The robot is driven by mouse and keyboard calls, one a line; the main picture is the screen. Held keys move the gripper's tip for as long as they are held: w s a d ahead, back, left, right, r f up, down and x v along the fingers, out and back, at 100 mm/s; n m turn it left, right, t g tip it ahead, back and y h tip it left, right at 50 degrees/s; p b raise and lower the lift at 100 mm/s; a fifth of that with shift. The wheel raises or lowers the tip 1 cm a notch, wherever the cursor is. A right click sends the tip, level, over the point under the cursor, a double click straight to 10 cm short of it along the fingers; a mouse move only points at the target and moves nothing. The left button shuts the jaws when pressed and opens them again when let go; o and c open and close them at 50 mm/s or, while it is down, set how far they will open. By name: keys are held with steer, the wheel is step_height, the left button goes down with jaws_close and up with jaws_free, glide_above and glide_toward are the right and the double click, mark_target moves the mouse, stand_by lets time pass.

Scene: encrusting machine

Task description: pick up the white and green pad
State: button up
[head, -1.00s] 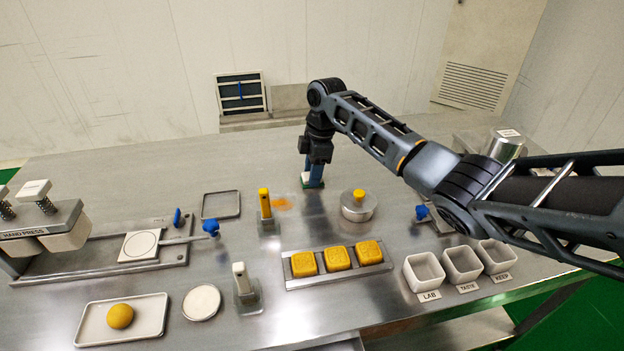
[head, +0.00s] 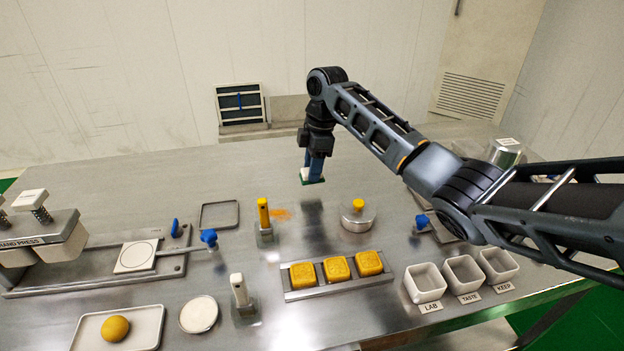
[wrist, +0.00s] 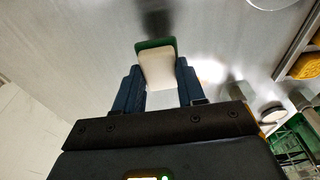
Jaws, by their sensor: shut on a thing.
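The white and green pad (head: 312,180) is in my gripper (head: 315,170), near the middle of the table's far half in the head view. Its green side faces down. The wrist view shows the pad (wrist: 157,68) between my two blue fingers (wrist: 157,90), white body toward me and green edge beyond. My gripper is shut on it. The pad appears to be above the tabletop, with a dark shadow on the metal below it. My fingers hide part of the pad in the head view.
A yellow-handled tool (head: 264,215) stands beside an orange smear (head: 280,214). A lidded round pot (head: 358,217) with a yellow knob stands to the right. A rack (head: 335,288) holds three yellow cakes. White bins (head: 425,287) stand front right. The table's far left is clear.

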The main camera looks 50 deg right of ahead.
steer(key=s+d+r, duration=0.6)
steer(key=s+d, duration=0.1)
steer(key=s, duration=0.2)
steer(key=shift+d+r, duration=0.15)
steer(key=shift+r, duration=0.1)
